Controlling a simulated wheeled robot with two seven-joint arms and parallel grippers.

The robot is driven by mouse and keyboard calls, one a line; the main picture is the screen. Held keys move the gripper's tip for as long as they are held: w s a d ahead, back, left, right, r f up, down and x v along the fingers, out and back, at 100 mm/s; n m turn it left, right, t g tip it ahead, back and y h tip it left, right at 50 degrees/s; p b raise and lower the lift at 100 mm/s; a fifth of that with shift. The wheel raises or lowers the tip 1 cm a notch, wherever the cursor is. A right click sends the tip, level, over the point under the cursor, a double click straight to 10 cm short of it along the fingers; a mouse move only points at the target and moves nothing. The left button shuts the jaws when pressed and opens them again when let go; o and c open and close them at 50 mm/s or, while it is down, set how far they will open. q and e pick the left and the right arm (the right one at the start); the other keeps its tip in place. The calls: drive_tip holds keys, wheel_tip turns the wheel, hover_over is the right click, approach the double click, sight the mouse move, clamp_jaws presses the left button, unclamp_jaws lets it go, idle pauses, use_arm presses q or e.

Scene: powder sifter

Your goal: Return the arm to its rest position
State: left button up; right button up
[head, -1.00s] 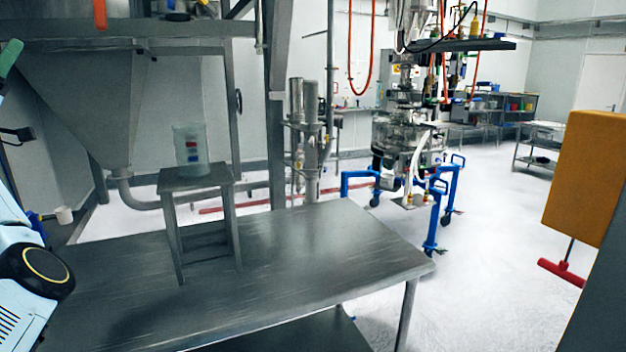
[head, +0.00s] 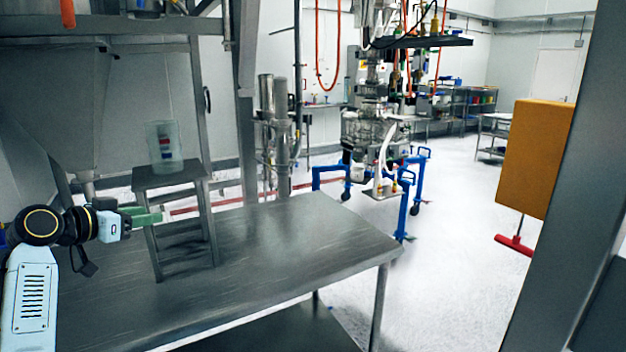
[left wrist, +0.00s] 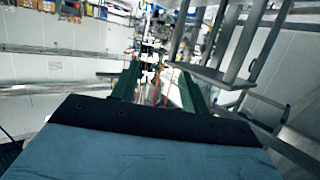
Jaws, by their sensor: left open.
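My left arm comes in from the left in the head view, with its gripper (head: 148,216) held above the left part of the steel table (head: 290,245). The green fingers point right, in front of or close beside the small metal stand (head: 172,180); I cannot tell whether they touch it. In the left wrist view, the two green fingers (left wrist: 158,88) are spread apart with nothing between them. A clear container (head: 165,150) with red and blue marks stands upright on the stand. My right gripper is not in view.
A large metal hopper and frame (head: 50,100) stand behind the table at left. A machine on blue wheeled legs (head: 375,140) is beyond it. At right are an orange panel (head: 537,158) and a grey post (head: 562,180). The table's right part is clear.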

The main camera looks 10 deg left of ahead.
use_arm(q)
drive_tip(key=s+d+f+g+y, duration=0.1)
drive_tip(key=s+d+f+g, duration=0.1)
drive_tip(key=s+d+f, duration=0.5)
drive_tip(key=s+d+f+g, duration=0.2)
drive_tip(key=d+f+g, duration=0.15)
drive_tip(key=f, duration=0.55)
drive_tip(key=s+d+f+g+y, duration=0.1)
drive_tip(key=s+d+f+g, duration=0.1)
drive_tip(key=s+d+f, duration=0.55)
drive_tip(key=s+d+f+n+g+y, duration=0.1)
drive_tip(key=s+d+f+g, duration=0.15)
drive_tip(key=s+d, duration=0.45)
drive_tip(key=s+d+f+g+y, duration=0.1)
drive_tip(key=s+d+f, duration=0.15)
drive_tip(key=s, duration=0.85)
wheel_tip(320, 180, down, 26)
drive_tip(key=s+g, duration=0.1)
drive_tip(key=s, duration=0.1)
drive_tip(key=s+a+f+g, duration=0.1)
drive_tip(key=s+a+f, duration=0.2)
drive_tip(key=s+f, duration=1.1)
drive_tip(key=shift+s+f, duration=0.15)
drive_tip(key=shift+s, duration=0.7)
drive_tip(key=shift+a, duration=0.1)
drive_tip(key=shift+c, duration=0.5)
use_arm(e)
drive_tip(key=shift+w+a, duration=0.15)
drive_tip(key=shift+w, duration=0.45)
